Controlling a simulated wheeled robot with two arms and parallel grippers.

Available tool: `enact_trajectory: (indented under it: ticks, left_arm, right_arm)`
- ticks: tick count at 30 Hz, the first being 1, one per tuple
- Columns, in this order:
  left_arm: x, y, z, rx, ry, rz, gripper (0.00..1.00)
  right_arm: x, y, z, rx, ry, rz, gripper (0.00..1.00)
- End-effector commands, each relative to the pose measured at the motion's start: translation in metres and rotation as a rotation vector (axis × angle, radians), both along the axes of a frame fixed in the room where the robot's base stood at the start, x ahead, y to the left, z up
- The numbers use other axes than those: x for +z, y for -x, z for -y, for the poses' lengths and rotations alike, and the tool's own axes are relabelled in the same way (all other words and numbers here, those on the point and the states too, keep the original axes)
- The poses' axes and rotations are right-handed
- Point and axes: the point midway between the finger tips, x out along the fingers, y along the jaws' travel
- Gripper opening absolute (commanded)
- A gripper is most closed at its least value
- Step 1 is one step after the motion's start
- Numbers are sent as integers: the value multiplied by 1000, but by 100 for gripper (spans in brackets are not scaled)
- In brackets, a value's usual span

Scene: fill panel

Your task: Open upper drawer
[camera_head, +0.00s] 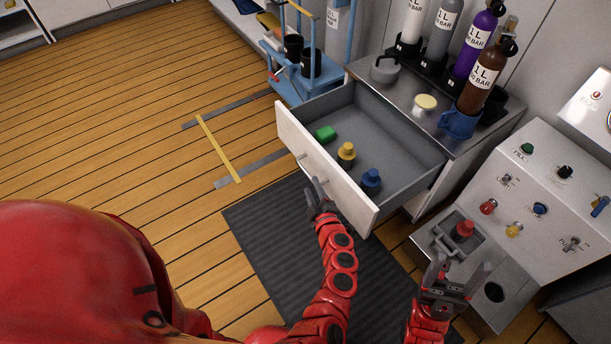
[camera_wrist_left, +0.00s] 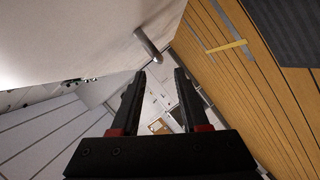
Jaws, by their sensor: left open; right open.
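The upper drawer (camera_head: 350,197) is pulled out of the grey-topped cabinet, its white front facing my left arm. Inside it lie a green block (camera_head: 325,133), a yellow-topped piece (camera_head: 346,152) and a blue-topped piece (camera_head: 371,179). My left gripper (camera_head: 316,188) is open just in front of the drawer front, by the metal handle (camera_head: 302,156). In the left wrist view the handle (camera_wrist_left: 147,45) sticks out near the tips of the open, empty fingers (camera_wrist_left: 160,78); I cannot tell if they touch it. My right gripper (camera_head: 458,278) is open, right of the drawer.
Gas bottles (camera_head: 478,75) and a yellow-lidded cup (camera_head: 425,103) stand on the cabinet top (camera_head: 400,95). A control panel (camera_head: 545,190) with coloured knobs is at the right. A blue cart (camera_head: 300,80) stands behind.

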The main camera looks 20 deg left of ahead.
Motion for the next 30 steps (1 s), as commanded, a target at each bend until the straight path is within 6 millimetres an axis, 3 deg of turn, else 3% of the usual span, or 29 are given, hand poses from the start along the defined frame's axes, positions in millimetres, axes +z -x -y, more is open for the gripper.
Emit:
enact_trajectory:
  ticks: [3, 9, 23, 30]
  left_arm:
    - [-8, -24, -15, -1, 0, 3, 45]
    - [-14, -53, -34, -2, -2, 3, 45]
    - [-17, -65, -42, -2, 1, -1, 45]
    - [-17, -65, -42, -3, 1, 0, 5]
  right_arm:
    - [-12, 2, 0, 0, 11, 10, 68]
    - [-20, 3, 0, 2, 30, 22, 68]
    - [-22, 3, -2, 6, 41, 22, 68]
    - [-22, 3, -2, 5, 42, 22, 68]
